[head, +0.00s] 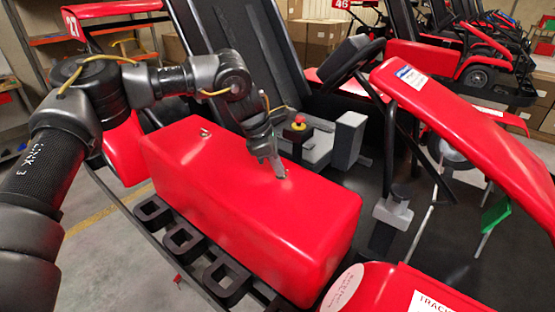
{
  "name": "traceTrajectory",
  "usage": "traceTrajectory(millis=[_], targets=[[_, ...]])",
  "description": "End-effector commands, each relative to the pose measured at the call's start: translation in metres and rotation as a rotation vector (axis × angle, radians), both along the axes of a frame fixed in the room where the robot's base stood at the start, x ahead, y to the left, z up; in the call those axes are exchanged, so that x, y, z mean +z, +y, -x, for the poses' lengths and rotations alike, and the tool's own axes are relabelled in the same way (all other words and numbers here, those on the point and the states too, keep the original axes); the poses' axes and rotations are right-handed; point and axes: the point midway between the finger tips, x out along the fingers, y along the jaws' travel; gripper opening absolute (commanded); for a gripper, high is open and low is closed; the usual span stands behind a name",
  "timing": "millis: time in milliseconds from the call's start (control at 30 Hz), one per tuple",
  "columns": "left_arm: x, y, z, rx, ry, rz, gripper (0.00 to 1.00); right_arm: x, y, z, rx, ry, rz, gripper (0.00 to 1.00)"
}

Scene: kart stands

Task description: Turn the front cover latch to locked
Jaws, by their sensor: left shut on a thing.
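A long red cover (250,215) lies along the near side of a kart. My left gripper (279,172) reaches down onto its top, towards the back edge. It is shut on the front cover latch, which the fingers mostly hide, so I cannot tell which way the latch points. A second small metal latch (204,132) stands free on the cover's top, further left. My right gripper is not in view.
The steering wheel (352,58) and red front bodywork (455,130) rise at the right. A black step rail (183,240) runs along the cover's near side.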

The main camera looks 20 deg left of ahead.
Motion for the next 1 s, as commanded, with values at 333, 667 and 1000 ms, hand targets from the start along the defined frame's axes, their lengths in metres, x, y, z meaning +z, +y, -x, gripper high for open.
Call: traceTrajectory(millis=[333, 667, 1000], targets=[[0.005, 0.0, -0.004, -0.321, 0.0, -0.002, 0.0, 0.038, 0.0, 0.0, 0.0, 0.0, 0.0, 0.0], [0.004, 0.0, -0.006, -0.569, 0.0, -0.003, 0.0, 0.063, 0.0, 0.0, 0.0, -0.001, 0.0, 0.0], [0.001, 0.0, -0.007, -0.698, -0.001, -0.002, 0.0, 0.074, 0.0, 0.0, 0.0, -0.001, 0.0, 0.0]])
